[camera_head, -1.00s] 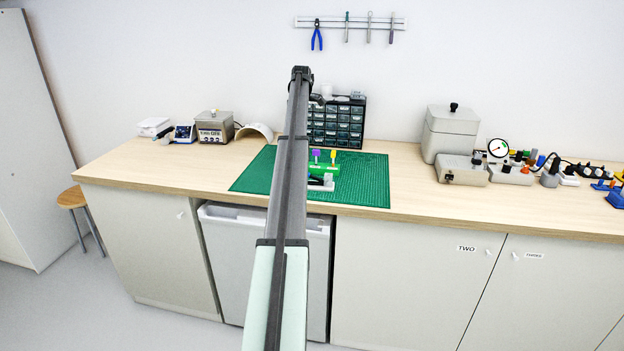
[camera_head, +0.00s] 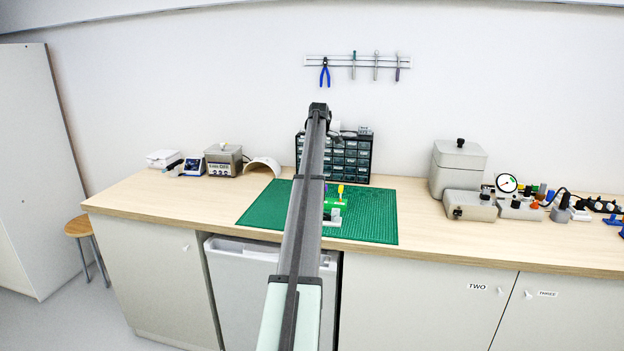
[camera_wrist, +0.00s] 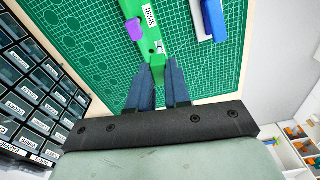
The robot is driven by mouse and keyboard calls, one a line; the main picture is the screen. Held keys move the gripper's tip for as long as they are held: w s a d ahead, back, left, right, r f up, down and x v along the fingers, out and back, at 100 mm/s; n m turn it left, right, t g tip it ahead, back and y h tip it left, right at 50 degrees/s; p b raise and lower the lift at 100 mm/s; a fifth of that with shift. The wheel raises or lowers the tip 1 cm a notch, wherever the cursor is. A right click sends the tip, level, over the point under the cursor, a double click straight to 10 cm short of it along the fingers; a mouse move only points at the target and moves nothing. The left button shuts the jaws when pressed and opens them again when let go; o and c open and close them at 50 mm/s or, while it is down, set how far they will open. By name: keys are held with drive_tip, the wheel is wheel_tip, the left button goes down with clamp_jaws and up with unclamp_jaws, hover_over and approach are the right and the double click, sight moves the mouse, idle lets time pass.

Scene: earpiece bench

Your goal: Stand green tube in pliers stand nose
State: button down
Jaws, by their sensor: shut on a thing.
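My gripper (camera_wrist: 164,72) shows in the wrist view, its two dark blue fingers close together over the green mat. A green piece, by its colour the green tube, is between the fingers; it blends with the green block behind, so its outline is unclear. The green block (camera_wrist: 152,38) carries a SPARE label and a purple piece (camera_wrist: 135,29). Beside it are a white piece (camera_wrist: 199,18) and a blue bar (camera_wrist: 213,20), perhaps the pliers stand and pliers; I cannot tell. In the head view my arm hides the gripper; a yellow-topped piece (camera_head: 340,189) stands at the block.
The green mat (camera_head: 370,215) is mostly bare to the right. A drawer cabinet (camera_head: 352,158) stands behind it. Grey boxes and instruments (camera_head: 469,205) stand to the right, a small metal bath (camera_head: 223,160) to the left. Blue pliers (camera_head: 325,74) hang on the wall rail.

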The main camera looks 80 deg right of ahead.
drive_tip(key=s+a+r+m, duration=0.1)
drive_tip(key=s+a+m, duration=0.2)
drive_tip(key=s+a, duration=0.6)
drive_tip(key=shift+s+a+m, duration=0.2)
drive_tip(key=shift+s+m, duration=0.2)
drive_tip(key=shift+f, duration=2.2)
drive_tip(key=shift+f, duration=1.15)
drive_tip(key=c, duration=1)
unclamp_jaws()
wheel_tip(320, 180, up, 14)
drive_tip(key=shift+s+a, duration=0.15)
drive_tip(key=shift+s, duration=0.15)
